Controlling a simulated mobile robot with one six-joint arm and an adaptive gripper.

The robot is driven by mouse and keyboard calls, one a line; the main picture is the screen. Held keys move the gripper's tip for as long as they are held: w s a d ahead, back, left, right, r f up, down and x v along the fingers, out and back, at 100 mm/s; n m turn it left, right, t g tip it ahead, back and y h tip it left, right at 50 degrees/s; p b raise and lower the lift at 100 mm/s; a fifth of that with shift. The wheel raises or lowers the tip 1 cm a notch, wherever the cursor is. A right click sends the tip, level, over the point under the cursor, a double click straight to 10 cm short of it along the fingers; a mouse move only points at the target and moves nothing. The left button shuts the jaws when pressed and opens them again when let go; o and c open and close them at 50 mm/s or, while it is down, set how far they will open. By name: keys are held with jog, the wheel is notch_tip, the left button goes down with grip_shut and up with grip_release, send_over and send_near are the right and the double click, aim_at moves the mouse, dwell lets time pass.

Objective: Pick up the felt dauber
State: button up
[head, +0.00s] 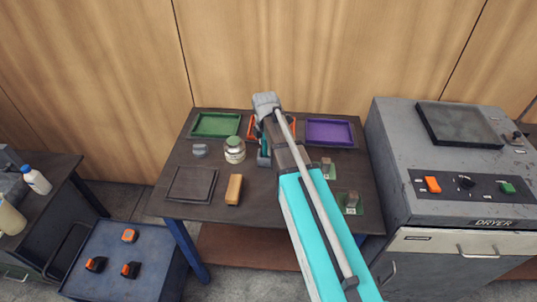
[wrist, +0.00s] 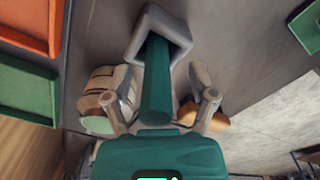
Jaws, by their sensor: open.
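A dark green upright shaft, which I take to be the felt dauber (wrist: 157,80), stands in a grey square holder (wrist: 178,28) in the wrist view. Its lower end is inside the holder. My gripper (wrist: 158,100) is open, with one grey finger on each side of the shaft. The fingers look apart from it. In the head view the grey holder (head: 264,158) is at the middle of the dark table, with my arm close above it and covering part of it. The felt end is hidden.
A glass jar (head: 235,150) stands just left of the holder, and a wooden block (head: 234,189) lies to the front left. Green (head: 215,125), orange (head: 290,128) and purple (head: 330,133) trays line the back. Small blocks on green boards (head: 350,203) sit at the right. A dryer (head: 455,160) stands beside the table.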

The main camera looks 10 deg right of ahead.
jog(key=shift+f, duration=0.3)
jog(key=shift+c, duration=0.3)
grip_shut()
dwell(0.3)
